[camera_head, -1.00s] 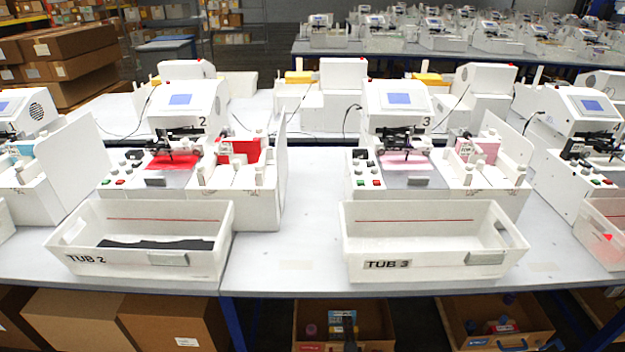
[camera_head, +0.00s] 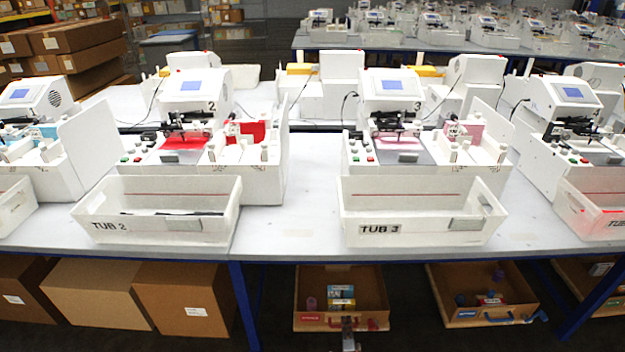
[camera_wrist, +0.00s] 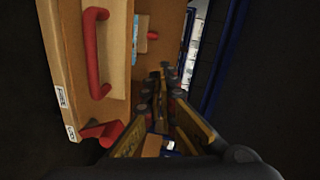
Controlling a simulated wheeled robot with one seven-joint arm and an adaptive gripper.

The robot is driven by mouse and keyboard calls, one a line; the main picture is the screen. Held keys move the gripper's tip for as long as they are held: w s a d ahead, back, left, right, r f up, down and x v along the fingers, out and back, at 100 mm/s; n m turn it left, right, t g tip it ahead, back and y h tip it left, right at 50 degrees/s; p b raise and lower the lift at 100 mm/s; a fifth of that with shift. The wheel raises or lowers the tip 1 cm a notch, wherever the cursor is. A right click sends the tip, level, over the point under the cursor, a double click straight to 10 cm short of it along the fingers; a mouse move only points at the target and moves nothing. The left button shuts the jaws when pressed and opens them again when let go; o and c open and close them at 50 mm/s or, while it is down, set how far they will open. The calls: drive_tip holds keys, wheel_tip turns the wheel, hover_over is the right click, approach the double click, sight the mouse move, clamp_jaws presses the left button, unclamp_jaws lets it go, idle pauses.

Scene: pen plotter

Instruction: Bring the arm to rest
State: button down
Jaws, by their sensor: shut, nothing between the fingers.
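My gripper (camera_wrist: 163,84) is in the wrist view, its dark fingers together with nothing between them. It points toward the space below the table, close to an open wooden box (camera_wrist: 120,70) with a red handle (camera_wrist: 95,50). The fingertips appear beside the box; I cannot tell whether they touch it. In the head view, a small grey part at the bottom edge in front of the middle box (camera_head: 372,285) seems to be my arm's end. The rest of my arm is out of view.
White tubs, TUB 2 (camera_head: 155,226) and TUB 3 (camera_head: 405,228), stand at the table's front edge before the plotters (camera_head: 390,95). Below are cardboard boxes (camera_head: 95,290) and another open wooden box (camera_head: 480,312). A blue table leg (camera_head: 243,305) stands between.

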drive_tip(key=s+f+n+g, duration=0.7)
drive_tip(key=s+f+g, duration=0.3)
drive_tip(key=s+f, duration=0.45)
drive_tip(key=s+r+n+g, duration=0.3)
drive_tip(key=r+n+g, duration=0.1)
drive_tip(key=r, duration=2)
drive_tip(key=s+r+n+g, duration=0.3)
drive_tip(key=r+g, duration=0.1)
drive_tip(key=r, duration=1.9)
drive_tip(key=s+d+r+t, duration=0.1)
drive_tip(key=s+r+t, duration=0.1)
drive_tip(key=s+r, duration=0.7)
drive_tip(key=s+d+r+n+t+p, duration=0.1)
drive_tip(key=s+r, duration=0.8)
drive_tip(key=r, duration=1.3)
drive_tip(key=s+d+r+n+t+p, duration=0.1)
drive_tip(key=s+r+t, duration=0.3)
drive_tip(key=r, duration=1.2)
drive_tip(key=s, duration=0.4)
drive_tip(key=shift+s+d, duration=0.35)
drive_tip(key=shift+s, duration=0.05)
drive_tip(key=c, duration=2.5)
unclamp_jaws()
drive_tip(key=shift+r, duration=0.1)
drive_tip(key=shift+c, duration=0.2)
